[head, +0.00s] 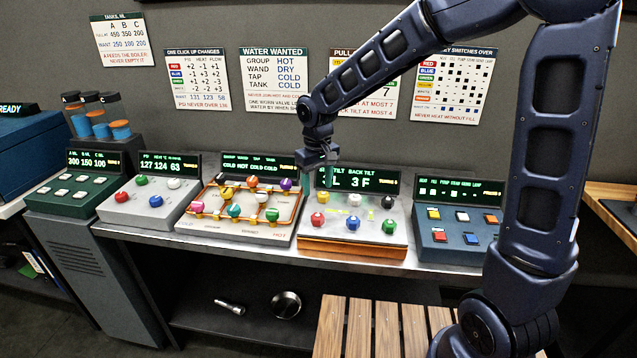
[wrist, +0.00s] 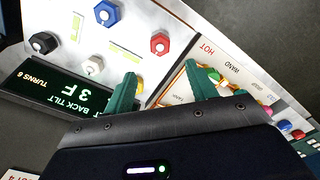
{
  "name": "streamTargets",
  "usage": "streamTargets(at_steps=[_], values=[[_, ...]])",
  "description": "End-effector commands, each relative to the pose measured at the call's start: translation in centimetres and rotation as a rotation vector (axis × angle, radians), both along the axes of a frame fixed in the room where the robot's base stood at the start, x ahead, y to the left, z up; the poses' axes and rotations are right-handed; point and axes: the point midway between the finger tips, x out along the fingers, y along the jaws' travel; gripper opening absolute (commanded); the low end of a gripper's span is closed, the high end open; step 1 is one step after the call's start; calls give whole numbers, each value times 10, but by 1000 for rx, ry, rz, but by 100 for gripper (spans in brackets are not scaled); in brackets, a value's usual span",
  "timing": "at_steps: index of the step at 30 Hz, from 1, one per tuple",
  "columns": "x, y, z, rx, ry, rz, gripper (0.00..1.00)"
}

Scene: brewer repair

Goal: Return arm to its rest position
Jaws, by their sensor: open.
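My arm (head: 545,150) reaches up from the lower right and across to the left in the head view. My gripper (head: 318,158) hangs above the back edge of the tilt panel (head: 352,250), near its display. In the wrist view the two green fingers of my gripper (wrist: 157,92) are apart with nothing between them. Below them lie the tilt panel with its coloured knobs (wrist: 160,43) and the edge of the neighbouring valve panel (wrist: 215,60). The fingers appear apart from the knobs.
Several control panels line the metal counter, including a pressure panel (head: 148,205) and a switch panel (head: 460,240). Charts (head: 273,75) hang on the wall behind. A slatted wooden bench (head: 370,330) stands in front. A flashlight (head: 229,307) lies on the lower shelf.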

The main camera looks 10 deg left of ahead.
Motion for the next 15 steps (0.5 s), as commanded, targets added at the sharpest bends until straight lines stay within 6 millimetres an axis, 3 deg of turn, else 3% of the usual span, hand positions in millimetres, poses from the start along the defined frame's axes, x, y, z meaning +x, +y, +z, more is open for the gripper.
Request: streamTargets(at_steps=[5,8,15], values=[[6,-17,9,2,-18,-28,57],[15,-45,23,6,-45,-73,57],[26,-132,60,19,-123,-216,57]])
